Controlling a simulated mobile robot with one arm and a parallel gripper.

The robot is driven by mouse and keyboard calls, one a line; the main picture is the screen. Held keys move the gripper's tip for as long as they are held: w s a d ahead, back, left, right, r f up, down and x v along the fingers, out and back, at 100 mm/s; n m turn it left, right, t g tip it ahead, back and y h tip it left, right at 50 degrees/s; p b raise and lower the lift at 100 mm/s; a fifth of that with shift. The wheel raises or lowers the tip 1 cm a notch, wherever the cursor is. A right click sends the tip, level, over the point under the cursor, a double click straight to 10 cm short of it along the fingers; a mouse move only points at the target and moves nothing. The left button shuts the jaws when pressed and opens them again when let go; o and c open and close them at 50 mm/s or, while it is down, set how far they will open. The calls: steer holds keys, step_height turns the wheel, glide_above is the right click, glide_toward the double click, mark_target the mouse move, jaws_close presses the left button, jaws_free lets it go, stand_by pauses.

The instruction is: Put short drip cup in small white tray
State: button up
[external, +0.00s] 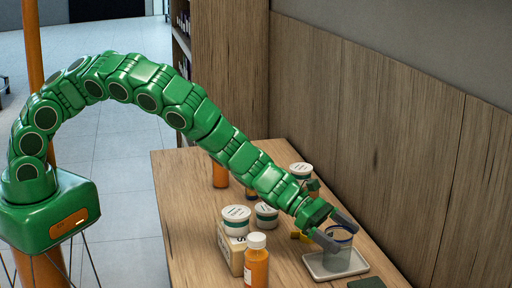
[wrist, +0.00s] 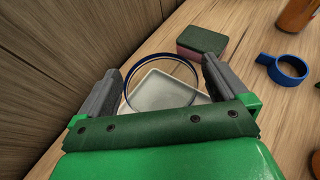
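The short drip cup (external: 341,254) is clear with a dark blue rim, and it stands upright in the small white tray (external: 316,268). In the wrist view the round rim of the cup (wrist: 161,54) shows between my fingers, with the pale tray beneath it. My gripper (external: 335,230) is around the top of the cup, one finger on each side. In the wrist view my gripper (wrist: 161,75) looks spread, with narrow gaps between the fingers and the rim. The cup's base is seen only through its clear wall.
A green-topped sponge-like block (wrist: 203,42) lies close beyond the tray. A blue ring-shaped piece (wrist: 285,69) and an orange bottle (wrist: 298,15) are to its right. White tubs (external: 236,215), a box (external: 231,250) and a white-capped orange bottle (external: 256,265) stand left of the tray. The wooden wall (external: 400,150) is behind.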

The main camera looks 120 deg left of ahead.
steer(key=shift+s+r, duration=0.1)
steer(key=shift+r, duration=0.1)
steer(key=shift+s+r, duration=0.1)
steer(key=shift+s, duration=0.05)
steer(key=v, duration=1.1)
steer(key=shift+s, duration=0.25)
steer(key=shift+a+r, duration=0.1)
